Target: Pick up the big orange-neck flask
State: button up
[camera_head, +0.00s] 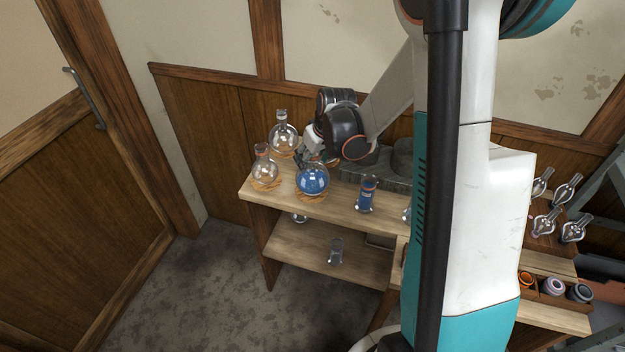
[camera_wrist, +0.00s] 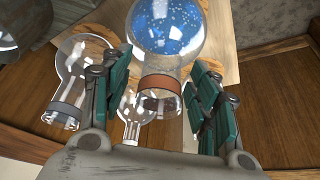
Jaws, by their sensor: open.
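The big orange-neck flask (camera_wrist: 163,80) is round, holds blue liquid and has an orange-brown band on its neck. In the wrist view its neck lies between the two green-padded fingers of my gripper (camera_wrist: 158,100), with a gap visible on each side. In the head view the flask (camera_head: 312,182) stands on the near edge of the wooden shelf's top, on a ring-like base. My gripper (camera_head: 308,154) is open just behind and above it and hides much of its neck.
Close by on the same top stand a clear flask (camera_head: 265,172) to the left and another (camera_head: 283,138) behind. The shelf's lower board (camera_head: 300,250) holds small glassware. Panelled wall (camera_head: 195,135) rises behind.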

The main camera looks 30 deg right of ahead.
jog(key=shift+c, duration=0.2)
jog(key=c, duration=0.9)
jog(key=shift+c, duration=0.2)
jog(key=shift+r, duration=0.25)
notch_tip(320, 180, up, 19)
jog(key=p, duration=0.6)
jog(key=shift+r, duration=0.3)
